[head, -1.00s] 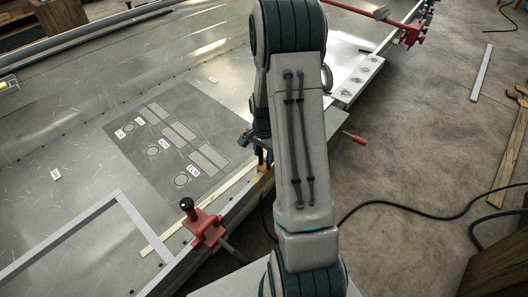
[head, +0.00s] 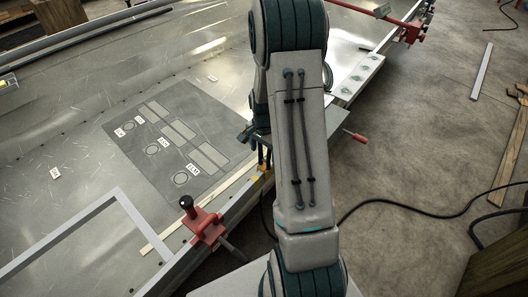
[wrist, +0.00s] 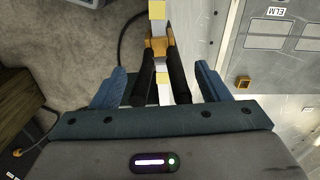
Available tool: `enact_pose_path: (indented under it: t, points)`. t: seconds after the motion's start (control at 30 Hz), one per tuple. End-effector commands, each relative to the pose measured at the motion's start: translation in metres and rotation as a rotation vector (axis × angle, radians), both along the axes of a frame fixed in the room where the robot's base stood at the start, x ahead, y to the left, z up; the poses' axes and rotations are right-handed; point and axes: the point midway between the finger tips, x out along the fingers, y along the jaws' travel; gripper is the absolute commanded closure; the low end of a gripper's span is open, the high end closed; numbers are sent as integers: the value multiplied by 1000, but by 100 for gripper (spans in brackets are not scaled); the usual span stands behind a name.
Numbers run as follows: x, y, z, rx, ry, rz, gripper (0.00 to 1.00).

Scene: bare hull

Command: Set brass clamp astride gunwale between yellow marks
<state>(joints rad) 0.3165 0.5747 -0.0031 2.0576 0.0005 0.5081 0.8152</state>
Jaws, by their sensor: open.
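In the wrist view the brass clamp (wrist: 158,46) sits across the pale gunwale strip (wrist: 157,27), its two black handles pointing toward my gripper (wrist: 160,70). My blue fingers are spread wide, one on each side of the handles, with gaps to both. In the head view my arm hides most of the gripper; the clamp's dark handles (head: 262,154) show just left of the arm. The clamp's underside is hidden.
A red clamp (head: 203,222) with a black knob grips the hull edge nearer me. A red-handled tool (head: 354,136) sticks out right of my arm. A dark template panel (head: 165,145) lies inside the hull. A black cable (head: 400,203) crosses the floor.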

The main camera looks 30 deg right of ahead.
Motion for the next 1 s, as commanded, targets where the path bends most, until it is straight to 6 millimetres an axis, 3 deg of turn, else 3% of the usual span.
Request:
enact_pose_path:
  t: [0.5, 0.7, 1.0]
  points:
    - [1, 0, 107, -1, -4, 0, 31]
    - [0, 0, 124, 0, -1, 0, 31]
    - [0, 0, 126, 0, -1, 0, 31]
